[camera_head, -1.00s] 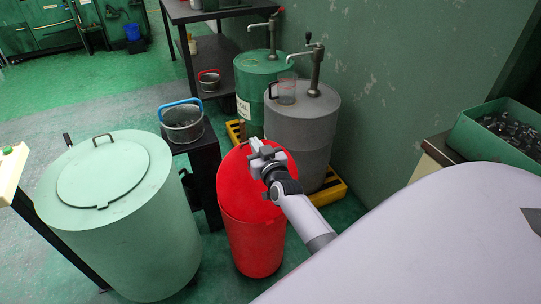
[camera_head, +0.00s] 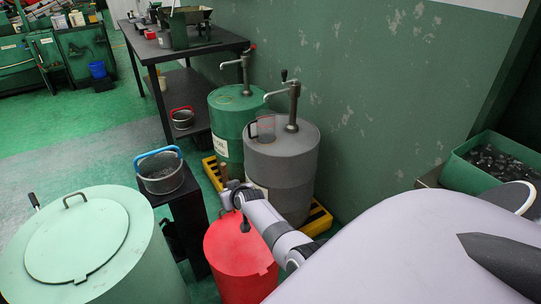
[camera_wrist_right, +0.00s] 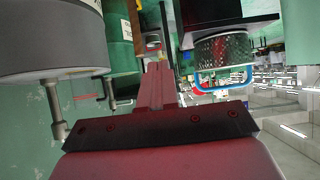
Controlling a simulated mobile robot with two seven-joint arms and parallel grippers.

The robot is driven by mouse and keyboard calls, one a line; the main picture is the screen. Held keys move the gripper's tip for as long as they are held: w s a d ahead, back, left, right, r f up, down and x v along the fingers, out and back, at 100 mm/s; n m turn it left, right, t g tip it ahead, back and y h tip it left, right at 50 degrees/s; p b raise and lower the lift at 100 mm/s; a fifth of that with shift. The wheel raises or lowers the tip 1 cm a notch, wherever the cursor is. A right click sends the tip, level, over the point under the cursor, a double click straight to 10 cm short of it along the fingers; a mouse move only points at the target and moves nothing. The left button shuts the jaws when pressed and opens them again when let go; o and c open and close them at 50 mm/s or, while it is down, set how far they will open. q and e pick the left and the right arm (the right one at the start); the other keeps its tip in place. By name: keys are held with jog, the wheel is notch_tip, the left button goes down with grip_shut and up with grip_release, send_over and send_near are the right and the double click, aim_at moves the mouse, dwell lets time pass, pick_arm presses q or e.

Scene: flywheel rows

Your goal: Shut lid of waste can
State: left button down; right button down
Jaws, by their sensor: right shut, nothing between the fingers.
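The red waste can (camera_head: 238,278) stands at the lower middle of the head view. Its red lid (camera_head: 238,246) looks flat on top and closed, though my arm covers its far right part. My right gripper (camera_head: 228,188) is above the far edge of the can, shut with nothing in it. In the right wrist view its fingers (camera_wrist_right: 156,82) are together, pointing away from the camera. Whether the gripper touches the lid cannot be told. My left gripper is not in view.
A pale green can (camera_head: 78,240) with a handled round lid stands at left. A blue-handled bucket (camera_head: 161,172) sits on a dark stand beside the red can. Grey (camera_head: 283,172) and green (camera_head: 238,112) pump drums stand behind, near the wall. Green floor is open at left.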

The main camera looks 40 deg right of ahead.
jog(key=s+r+p, duration=0.2)
jog(key=r+p, duration=0.1)
jog(key=r, duration=0.3)
jog(key=s+a+r+p, duration=0.1)
jog(key=s+r+p, duration=0.1)
jog(key=r+p, duration=0.2)
jog(key=shift+s+r, duration=0.35)
jog(key=shift+r, duration=0.75)
jog(key=shift+a+f, duration=0.1)
jog(key=s+a+f+n+y, duration=0.2)
jog(key=s+a, duration=0.6)
jog(key=s, duration=0.6)
jog(key=s+a+f+n+y, duration=0.3)
jog(key=s+a, duration=0.6)
jog(key=s, duration=0.5)
jog(key=shift+a+f, duration=0.3)
jog(key=shift+f, duration=0.1)
